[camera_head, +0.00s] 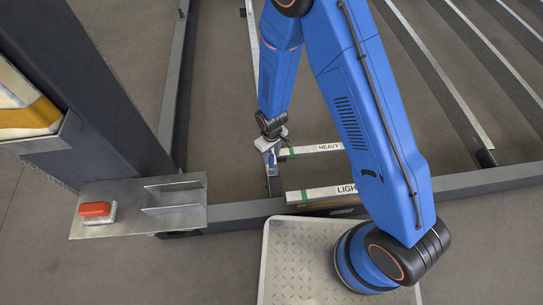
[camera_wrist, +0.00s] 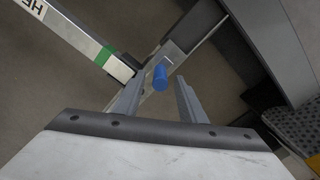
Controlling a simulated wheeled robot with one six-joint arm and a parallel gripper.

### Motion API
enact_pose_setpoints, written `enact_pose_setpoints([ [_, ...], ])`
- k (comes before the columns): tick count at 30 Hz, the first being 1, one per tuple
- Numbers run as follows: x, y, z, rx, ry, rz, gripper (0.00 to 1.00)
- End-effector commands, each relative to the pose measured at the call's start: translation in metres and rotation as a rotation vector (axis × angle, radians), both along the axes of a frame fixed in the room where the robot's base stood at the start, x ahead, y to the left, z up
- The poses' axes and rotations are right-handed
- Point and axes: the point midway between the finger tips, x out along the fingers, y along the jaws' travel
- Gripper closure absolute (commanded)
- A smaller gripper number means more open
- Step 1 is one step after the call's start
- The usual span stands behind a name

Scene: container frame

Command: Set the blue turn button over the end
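The blue turn button (camera_wrist: 160,77) shows in the wrist view as a short blue cylinder on a grey metal rail. It lies between and a little beyond the tips of my gripper (camera_wrist: 158,88), whose two fingers are apart. I cannot tell whether either finger touches it. In the head view the button is a small blue spot (camera_head: 271,158) just below my gripper (camera_head: 269,146), partly hidden by it. Close by is the end of a white bar (camera_wrist: 88,44) with a green band. In the head view this bar is the one marked HEAVY (camera_head: 318,149).
A second white bar marked LIGHT (camera_head: 320,193) lies nearer, also with a green band. A dark post (camera_head: 85,85) stands at the left. A metal bracket (camera_head: 140,222) there holds a red block (camera_head: 95,210). Several long slats (camera_head: 440,75) fill the right side.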

Motion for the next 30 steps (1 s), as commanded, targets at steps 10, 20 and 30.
enact_pose_setpoints([
  [10,0.0,0.0,-0.009,0.0,0.0,0.0,0.63],
  [20,0.0,0.0,-0.009,0.0,0.0,0.0,1.0],
  [30,0.01,-0.002,-0.009,0.001,-0.001,0.037,1.0],
])
